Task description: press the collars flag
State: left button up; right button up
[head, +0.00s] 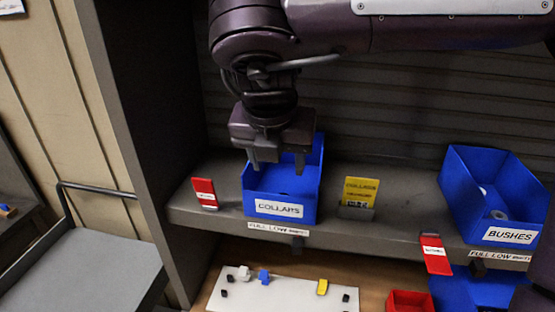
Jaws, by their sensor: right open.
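The blue bin labelled COLLARS (284,209) stands on the shelf, and it looks empty where its inside shows. A red flag (205,193) with a small white label stands up on the shelf just left of this bin; its label is too small to read. My right gripper (276,166) hangs fingers down over the collars bin, open, with nothing seen between its fingers. It is to the right of and above the red flag, apart from it. My left gripper is not in view.
A yellow COLLARS card (360,191) stands in a holder right of the bin. A blue BUSHES bin (510,234) holds pale rings; another red flag (435,253) leans at the shelf edge left of it. A white board (285,295) with small parts lies below. An upright panel bounds the left.

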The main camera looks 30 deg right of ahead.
aim_at(205, 190)
jog(key=k+j, duration=0.3)
jog(key=k, duration=0.15)
jog(key=k+j, duration=0.3)
jog(key=k, duration=0.15)
jog(key=k+j, duration=0.3)
jog(key=k, duration=0.2)
